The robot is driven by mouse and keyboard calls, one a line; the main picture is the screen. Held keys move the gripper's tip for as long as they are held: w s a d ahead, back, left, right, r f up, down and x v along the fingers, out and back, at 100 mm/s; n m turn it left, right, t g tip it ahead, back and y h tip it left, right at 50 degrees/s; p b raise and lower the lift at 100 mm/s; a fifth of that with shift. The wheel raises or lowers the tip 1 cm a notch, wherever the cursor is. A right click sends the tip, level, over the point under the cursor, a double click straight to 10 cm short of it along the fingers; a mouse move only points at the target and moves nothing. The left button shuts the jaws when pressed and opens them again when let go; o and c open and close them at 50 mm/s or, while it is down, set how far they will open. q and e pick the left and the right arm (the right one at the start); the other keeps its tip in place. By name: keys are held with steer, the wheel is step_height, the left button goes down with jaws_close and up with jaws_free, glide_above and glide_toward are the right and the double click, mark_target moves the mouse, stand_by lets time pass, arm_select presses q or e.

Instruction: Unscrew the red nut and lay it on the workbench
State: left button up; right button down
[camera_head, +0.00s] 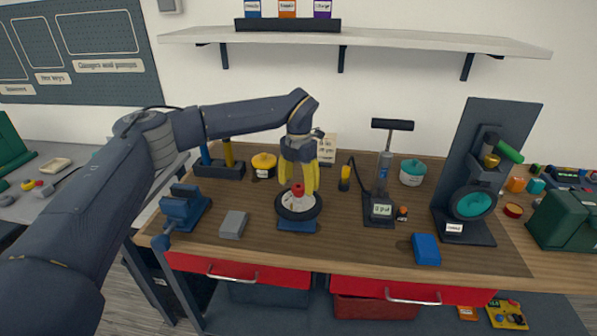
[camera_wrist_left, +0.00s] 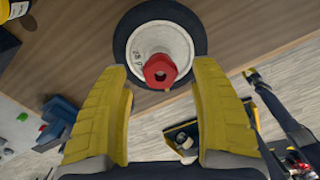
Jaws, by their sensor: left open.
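The red nut (camera_head: 298,189) sits on top of a white hub (camera_head: 299,199) in a black wheel on the workbench (camera_head: 345,245). The wheel (camera_head: 282,208) lies flat on a blue base (camera_head: 297,226). My left gripper (camera_head: 298,188) points down over the wheel, with its yellow fingers spread to either side of the nut. In the left wrist view the nut (camera_wrist_left: 160,71) shows between the open fingertips (camera_wrist_left: 161,75), a little beyond them, with a gap on both sides. My right gripper is not in view.
A grey block (camera_head: 233,225) and a blue vise (camera_head: 184,208) stand left of the wheel. A pump with a gauge (camera_head: 381,208) stands to its right. A blue box (camera_head: 426,249) lies near the front edge. Bare wood lies between the wheel and blue box.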

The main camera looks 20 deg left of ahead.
arm_select(q)
steer(key=shift+f, duration=1.1)
jaws_close()
steer(key=n, duration=0.5)
steer(key=shift+n, duration=0.4)
steer(key=n, duration=1)
steer(key=shift+n, duration=0.4)
steer(key=n, duration=0.5)
